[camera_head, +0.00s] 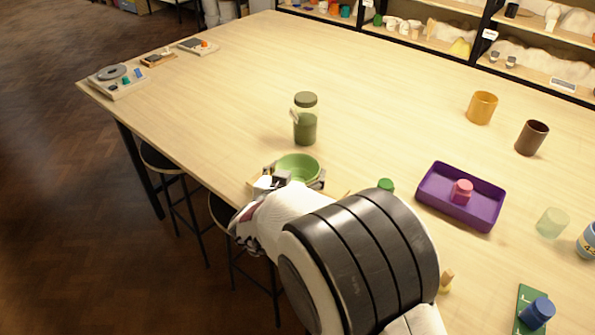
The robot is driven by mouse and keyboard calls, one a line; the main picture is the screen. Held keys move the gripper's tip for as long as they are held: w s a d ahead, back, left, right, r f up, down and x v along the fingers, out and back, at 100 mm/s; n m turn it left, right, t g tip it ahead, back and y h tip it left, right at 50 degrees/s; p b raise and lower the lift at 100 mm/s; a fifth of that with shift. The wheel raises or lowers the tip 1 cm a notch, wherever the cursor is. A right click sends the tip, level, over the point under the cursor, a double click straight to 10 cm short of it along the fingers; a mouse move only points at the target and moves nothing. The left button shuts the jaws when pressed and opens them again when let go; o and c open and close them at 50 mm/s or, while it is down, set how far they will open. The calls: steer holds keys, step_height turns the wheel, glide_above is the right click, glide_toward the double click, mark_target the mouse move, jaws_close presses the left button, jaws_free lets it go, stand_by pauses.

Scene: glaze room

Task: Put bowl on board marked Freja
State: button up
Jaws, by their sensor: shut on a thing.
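A green bowl (298,166) is near the front-left edge of the table, upright as far as I can see. My gripper (295,178) reaches it from the front, with its fingers at the bowl's left and right sides, shut on it. My arm hides the lower front of the bowl, and I cannot tell whether it touches what is below. No name Freja can be read in this view.
A green-lidded jar (305,120) stands just behind the bowl. A purple tray (432,193) holding a pink object (462,191) is to the right. A yellow cup (482,107) and a brown cup (531,138) stand farther back. The table's middle left is clear.

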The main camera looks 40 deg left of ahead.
steer(key=shift+f, duration=0.1)
steer(key=o, duration=1.3)
steer(key=shift+s+d+r, duration=0.15)
steer(key=shift+s+r, duration=0.15)
steer(key=shift+s, duration=0.15)
steer(key=v, duration=1.1)
steer(key=shift+d, duration=0.1)
